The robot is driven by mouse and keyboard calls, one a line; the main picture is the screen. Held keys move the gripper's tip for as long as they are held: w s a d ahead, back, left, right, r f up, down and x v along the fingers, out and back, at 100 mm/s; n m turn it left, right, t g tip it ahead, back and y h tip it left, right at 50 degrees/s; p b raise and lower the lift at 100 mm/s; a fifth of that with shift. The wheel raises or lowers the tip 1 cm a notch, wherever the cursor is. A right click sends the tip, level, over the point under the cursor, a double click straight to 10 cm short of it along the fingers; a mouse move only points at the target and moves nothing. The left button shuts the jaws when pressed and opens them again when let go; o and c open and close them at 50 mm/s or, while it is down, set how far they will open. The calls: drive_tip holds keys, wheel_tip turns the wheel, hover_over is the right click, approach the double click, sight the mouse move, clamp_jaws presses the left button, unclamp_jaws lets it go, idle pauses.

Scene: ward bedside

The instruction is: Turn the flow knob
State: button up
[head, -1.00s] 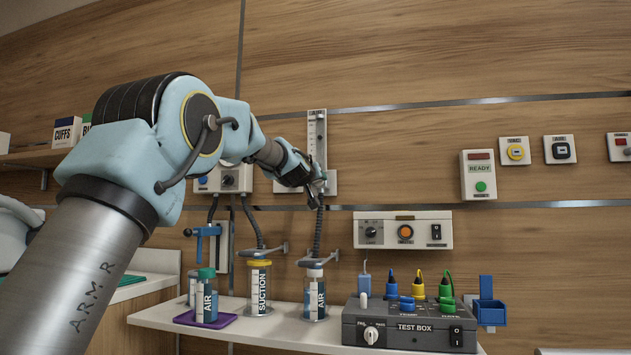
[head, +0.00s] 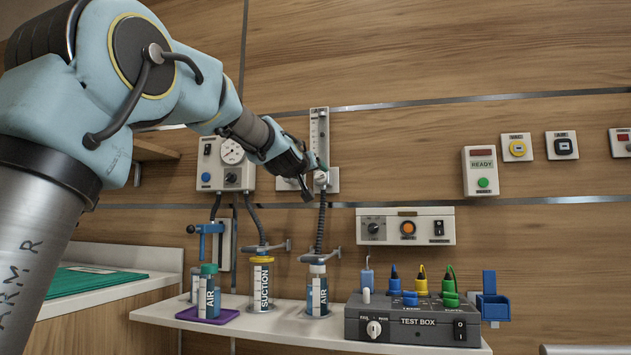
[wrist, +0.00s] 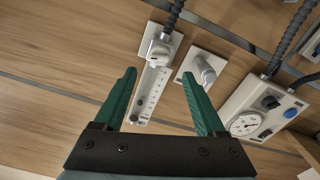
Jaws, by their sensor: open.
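The flow knob (wrist: 158,52) is a pale knob at the base of the flowmeter (wrist: 152,92), which is fixed to the wooden wall. In the head view the knob (head: 321,178) shows just beside my gripper (head: 308,178), under the upright flowmeter scale (head: 319,132). In the wrist view my gripper (wrist: 158,74) is open, its green fingers apart with nothing between them but the view of the flowmeter. The knob appears beyond the fingertips, between their lines. I cannot tell the exact gap in depth.
A white outlet with a round stub (wrist: 204,68) is beside the flowmeter. A gauge panel (head: 228,165) is to its left. A dark corrugated hose (head: 320,228) hangs below the flowmeter. The shelf below holds bottles and a test box (head: 412,322).

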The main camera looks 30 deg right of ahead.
drive_tip(key=v, duration=0.3)
drive_tip(key=shift+s+a, duration=0.1)
drive_tip(key=shift+a, duration=0.05)
idle(0.4)
drive_tip(key=w+a+f+n+g+y, duration=0.15)
drive_tip(key=a+f+y, duration=0.25)
drive_tip(key=a+f, duration=0.9)
drive_tip(key=a+f+g+y, duration=0.35)
drive_tip(key=a+f, duration=0.55)
drive_tip(key=f, duration=0.9)
drive_tip(key=s+a+f+n+g+y, duration=0.3)
drive_tip(key=s+a+f+g+y, duration=0.3)
drive_tip(key=s+a+f, duration=1.5)
wheel_tip(320, 180, up, 23)
drive_tip(key=h+p, duration=0.1)
drive_tip(key=p, duration=1.9)
drive_tip(key=shift+w+a+g+p, duration=0.3)
drive_tip(key=shift+a+p, duration=0.1)
drive_tip(key=shift+f+h, duration=0.1)
drive_tip(key=shift+h, duration=0.15)
